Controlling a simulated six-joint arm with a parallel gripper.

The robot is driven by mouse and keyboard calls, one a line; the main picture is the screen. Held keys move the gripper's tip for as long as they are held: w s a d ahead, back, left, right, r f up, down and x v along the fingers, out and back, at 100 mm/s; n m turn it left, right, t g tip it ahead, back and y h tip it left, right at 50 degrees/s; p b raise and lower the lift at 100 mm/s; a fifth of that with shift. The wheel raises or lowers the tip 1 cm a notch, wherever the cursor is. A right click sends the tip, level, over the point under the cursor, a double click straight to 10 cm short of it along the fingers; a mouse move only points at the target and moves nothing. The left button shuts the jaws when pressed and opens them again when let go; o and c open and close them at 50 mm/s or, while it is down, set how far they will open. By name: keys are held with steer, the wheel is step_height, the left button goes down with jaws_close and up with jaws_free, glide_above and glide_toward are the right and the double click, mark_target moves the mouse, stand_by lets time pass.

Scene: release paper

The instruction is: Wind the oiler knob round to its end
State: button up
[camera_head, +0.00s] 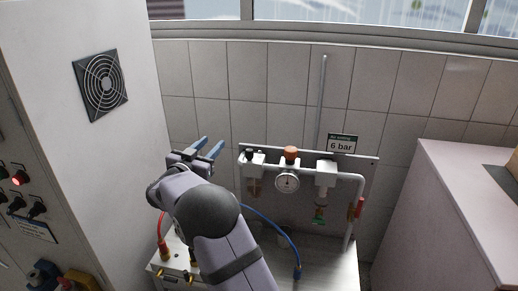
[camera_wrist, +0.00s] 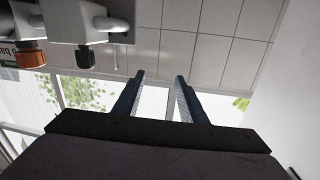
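The oiler appears to be the leftmost unit (camera_head: 254,160) on the wall-mounted air line, with a small black knob (camera_head: 250,153) on top and an amber-looking bowl below. In the wrist view, which is upside down, the black knob (camera_wrist: 85,57) hangs from its grey body at upper left. My gripper (camera_head: 208,144) is left of the oiler in the head view, apart from it. Its two blue fingers are parallel with a clear gap and nothing between them; they also show in the wrist view (camera_wrist: 160,80). The knob's turned position cannot be told.
A "6 bar" sign (camera_head: 343,144) is above. A grey cabinet (camera_head: 90,140) stands at left. A blue hose (camera_head: 275,222) loops below.

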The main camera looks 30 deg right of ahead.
mark_target(259, 156)
steer(key=shift+s+d+f+m+g+h, duration=0.35)
steer(key=shift+s+d+m+g+h, duration=0.45)
steer(key=shift+s+d+g, duration=0.6)
steer(key=shift+s+d+f+m+g+h, duration=0.35)
steer(key=shift+s+d+m+g+h, duration=0.2)
steer(key=shift+s+d+m+g, duration=0.9)
steer(key=shift+s+d+f+m+g+h, duration=0.35)
steer(key=shift+s+d+m+g+h, duration=0.55)
steer(key=shift+g, duration=0.95)
steer(key=shift+n+y, duration=0.25)
steer(key=shift+w+d+f+p, duration=0.1)
steer(key=shift+d+p, duration=0.75)
steer(key=shift+d, duration=0.7)
steer(key=shift+w+d+p, duration=0.1)
steer(key=shift+d+p, duration=0.7)
steer(key=shift+d, duration=0.7)
steer(key=shift+c, duration=0.7)
jaws_close()
